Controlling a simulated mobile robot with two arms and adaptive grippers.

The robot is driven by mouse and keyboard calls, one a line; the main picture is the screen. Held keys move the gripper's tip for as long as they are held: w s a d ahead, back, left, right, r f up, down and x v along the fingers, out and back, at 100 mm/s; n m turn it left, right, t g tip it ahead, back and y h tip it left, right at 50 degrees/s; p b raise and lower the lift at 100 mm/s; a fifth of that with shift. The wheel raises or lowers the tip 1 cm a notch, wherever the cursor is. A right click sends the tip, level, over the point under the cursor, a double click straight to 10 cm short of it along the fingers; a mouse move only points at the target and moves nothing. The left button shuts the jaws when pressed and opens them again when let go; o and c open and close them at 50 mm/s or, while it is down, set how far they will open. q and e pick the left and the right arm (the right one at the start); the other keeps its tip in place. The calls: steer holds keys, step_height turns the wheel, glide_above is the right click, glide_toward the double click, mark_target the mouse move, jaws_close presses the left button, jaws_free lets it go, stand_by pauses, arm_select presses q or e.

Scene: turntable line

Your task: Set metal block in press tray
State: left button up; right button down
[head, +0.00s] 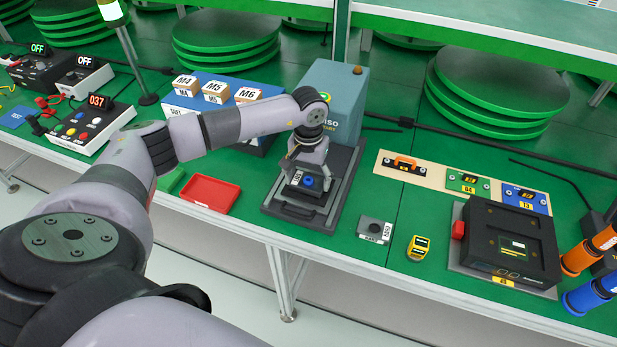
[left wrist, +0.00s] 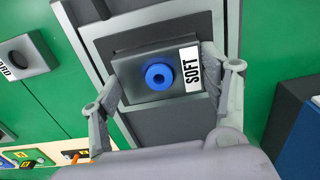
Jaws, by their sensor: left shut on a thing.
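A dark metal block labelled SOFT with a blue ring on top (head: 309,183) is over the tray of the press, and it also shows in the left wrist view (left wrist: 136,83). My left gripper (head: 309,172) points down with its fingers on two opposite sides of this block, shut on it; the fingers also show in the left wrist view (left wrist: 165,78). The grey press tray (head: 282,212) surrounds the block; whether the block touches its floor I cannot tell. A second grey block labelled HARD (head: 376,226) lies on the green table to the right; it also shows in the left wrist view (left wrist: 20,57).
The grey-blue press housing (head: 338,92) stands behind the tray. A red bin (head: 211,194) is to its left, with boxes marked M4, M5 and M6 behind. A yellow gauge (head: 418,247) and a black device (head: 510,238) stand to the right.

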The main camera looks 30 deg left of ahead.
arm_select(q)
steer(key=shift+f+b, duration=0.2)
steer(key=shift+b, duration=0.25)
stand_by(0.5)
steer(key=o, duration=1.4)
steer(key=shift+o, duration=0.7)
steer(key=shift+r, duration=0.2)
steer(key=shift+r+p, duration=1.95)
steer(key=shift+r, duration=1.65)
